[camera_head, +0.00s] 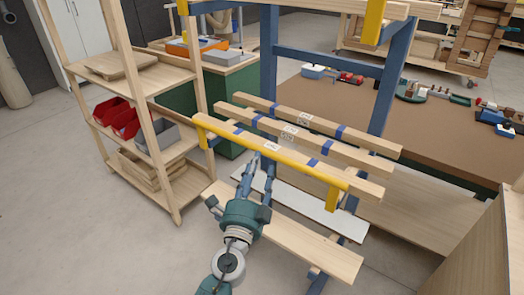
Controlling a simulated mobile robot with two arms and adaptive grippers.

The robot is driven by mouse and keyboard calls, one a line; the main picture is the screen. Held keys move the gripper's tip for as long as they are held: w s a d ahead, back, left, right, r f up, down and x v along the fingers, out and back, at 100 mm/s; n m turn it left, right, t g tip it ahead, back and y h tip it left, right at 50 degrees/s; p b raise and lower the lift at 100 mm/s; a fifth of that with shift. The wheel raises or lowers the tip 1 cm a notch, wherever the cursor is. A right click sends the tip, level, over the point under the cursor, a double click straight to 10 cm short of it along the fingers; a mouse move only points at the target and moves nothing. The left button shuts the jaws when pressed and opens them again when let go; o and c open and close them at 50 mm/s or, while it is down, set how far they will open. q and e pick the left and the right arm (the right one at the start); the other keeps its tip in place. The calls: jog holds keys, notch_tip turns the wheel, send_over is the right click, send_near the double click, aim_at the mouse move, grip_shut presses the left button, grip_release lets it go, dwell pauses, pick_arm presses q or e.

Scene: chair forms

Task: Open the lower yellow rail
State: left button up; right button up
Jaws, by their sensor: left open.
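The lower yellow rail (285,160) runs slantwise across the front of a wooden bar on the blue frame. A yellow piece (333,198) hangs down at its right end. My left gripper (261,165) reaches up from below, its fingers open and pointing at the middle of the rail. The fingertips are close under the rail; I cannot tell whether they touch it. Nothing shows between the fingers. My right gripper is not in view.
Two more wooden bars (315,121) with blue bands lie behind the rail. An upper yellow piece (374,20) shows at the top. A wooden shelf (135,73) with red bins stands left. A low board (300,247) lies right of my gripper. A brown-topped bench (430,135) is behind.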

aim_at(263, 152)
pick_arm(q)
jog(key=x, duration=0.6)
jog(key=shift+w, duration=0.3)
jog(key=shift+c, duration=0.3)
grip_shut()
